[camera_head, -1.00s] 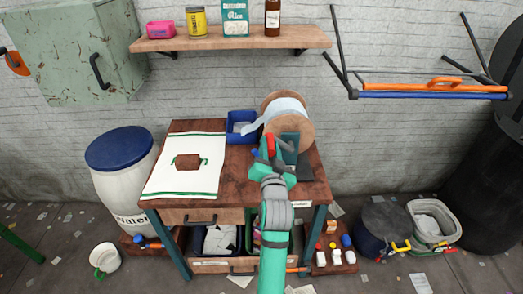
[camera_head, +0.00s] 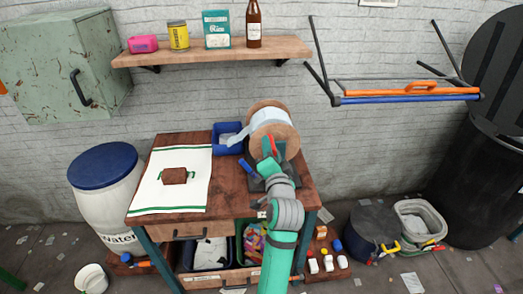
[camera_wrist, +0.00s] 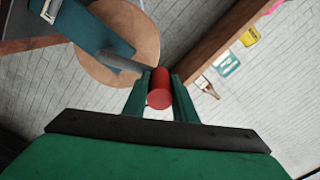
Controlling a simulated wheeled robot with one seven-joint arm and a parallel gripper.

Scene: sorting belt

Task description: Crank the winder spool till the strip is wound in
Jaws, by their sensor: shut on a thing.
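The winder spool (camera_head: 286,129) has round wooden flanges and stands at the back right of the worktable. In the wrist view one flange (camera_wrist: 140,30) shows behind a blue-grey upright (camera_wrist: 88,27). The pale strip (camera_head: 238,136) runs from the spool's left side down towards a blue bin (camera_head: 219,142). My gripper (camera_head: 269,151) is in front of the spool. In the wrist view my gripper (camera_wrist: 160,95) is shut on the red crank handle (camera_wrist: 160,88), with one finger on each side of it. How much strip lies in the bin is hard to tell.
A white cloth (camera_head: 180,195) with a brown block (camera_head: 175,176) lies on the table's left side. A shelf (camera_head: 210,52) with several goods hangs above. An orange and blue rack (camera_head: 410,93) juts from the wall at right.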

